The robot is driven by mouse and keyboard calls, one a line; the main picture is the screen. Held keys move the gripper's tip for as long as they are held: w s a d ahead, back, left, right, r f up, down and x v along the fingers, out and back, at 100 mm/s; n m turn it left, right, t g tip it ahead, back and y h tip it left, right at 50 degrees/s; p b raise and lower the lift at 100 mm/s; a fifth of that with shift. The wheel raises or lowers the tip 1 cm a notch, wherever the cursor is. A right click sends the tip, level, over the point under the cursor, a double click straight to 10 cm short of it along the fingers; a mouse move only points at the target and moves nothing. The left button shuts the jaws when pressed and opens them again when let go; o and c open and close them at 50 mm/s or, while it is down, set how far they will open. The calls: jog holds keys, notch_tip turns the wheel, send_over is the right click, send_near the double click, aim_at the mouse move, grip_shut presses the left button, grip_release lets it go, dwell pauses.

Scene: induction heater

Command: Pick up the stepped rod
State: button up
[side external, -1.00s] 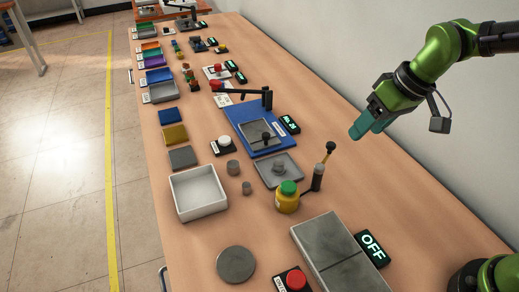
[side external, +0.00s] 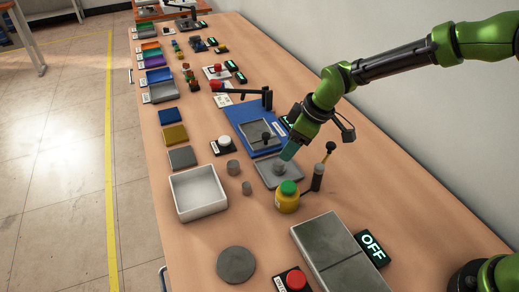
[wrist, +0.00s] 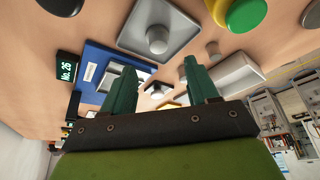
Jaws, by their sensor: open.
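The stepped rod, a grey round piece with a narrower upper part (side external: 279,169), stands on a square grey tray (side external: 262,181). In the wrist view the rod (wrist: 157,42) shows as a round knob on the tray (wrist: 180,28), beyond my fingertips. My gripper (side external: 288,154) is just above and behind the rod, with its teal fingers tilted down toward the tray. In the wrist view my gripper (wrist: 156,67) has its two fingers well apart with nothing between them. The fingers partly hide the tray's back edge in the side view.
Two small grey cylinders (side external: 233,167) and a white box (side external: 215,208) are to the left.

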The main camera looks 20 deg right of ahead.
aim_at(279, 163)
jog(key=x, duration=0.7)
jog(key=shift+d+f, duration=0.15)
jog(key=shift+f, duration=0.1)
grip_shut()
